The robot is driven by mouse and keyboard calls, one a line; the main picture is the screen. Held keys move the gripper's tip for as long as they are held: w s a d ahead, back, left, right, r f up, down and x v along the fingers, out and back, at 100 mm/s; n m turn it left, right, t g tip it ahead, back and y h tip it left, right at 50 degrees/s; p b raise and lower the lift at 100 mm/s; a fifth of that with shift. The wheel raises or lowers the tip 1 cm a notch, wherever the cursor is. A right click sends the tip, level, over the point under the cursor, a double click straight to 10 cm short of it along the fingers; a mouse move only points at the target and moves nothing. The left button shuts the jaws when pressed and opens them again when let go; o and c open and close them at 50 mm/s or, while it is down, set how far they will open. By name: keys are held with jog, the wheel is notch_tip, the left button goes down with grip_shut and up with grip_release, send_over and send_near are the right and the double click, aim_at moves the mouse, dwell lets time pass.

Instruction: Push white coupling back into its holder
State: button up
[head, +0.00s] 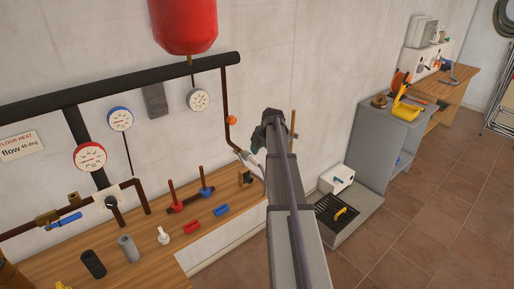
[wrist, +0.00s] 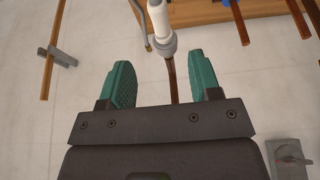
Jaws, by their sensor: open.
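A white cylindrical coupling (wrist: 158,17) with a grey collar (wrist: 163,43) at its end shows at the top of the wrist view, in line with a brown pipe (wrist: 171,75). In the head view, the pale coupling (head: 248,158) is on the wall pipe just left of my arm. My gripper (wrist: 160,60) is open, with green fingers apart on either side of the pipe and collar. Nothing is pinched between them. In the head view, my gripper (head: 271,122) is mostly hidden behind my arm. I cannot clearly make out the holder.
A wooden bench (head: 120,262) carries red, blue, black and grey fittings. A red tank (head: 184,22) and a black pipe (head: 110,87) are on the wall. A grey cabinet (head: 384,150) stands right. A grey bent rod (wrist: 139,22) is close beside the coupling.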

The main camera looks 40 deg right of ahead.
aim_at(255, 160)
jog(key=b+x, duration=0.8)
jog(key=x, duration=0.2)
jog(key=shift+s+f, duration=0.1)
jog(key=shift+r, duration=0.2)
grip_shut()
jog(key=s, duration=0.5)
dwell(0.4)
jog(key=shift+s+f, duration=0.1)
jog(key=shift+f, duration=0.05)
jog(key=s+f+b, duration=0.2)
jog(key=f+b, duration=0.4)
jog(key=s+f+b, duration=0.2)
jog(key=f+b, duration=0.5)
jog(key=shift+s+b, duration=0.3)
jog(key=shift+s, duration=0.1)
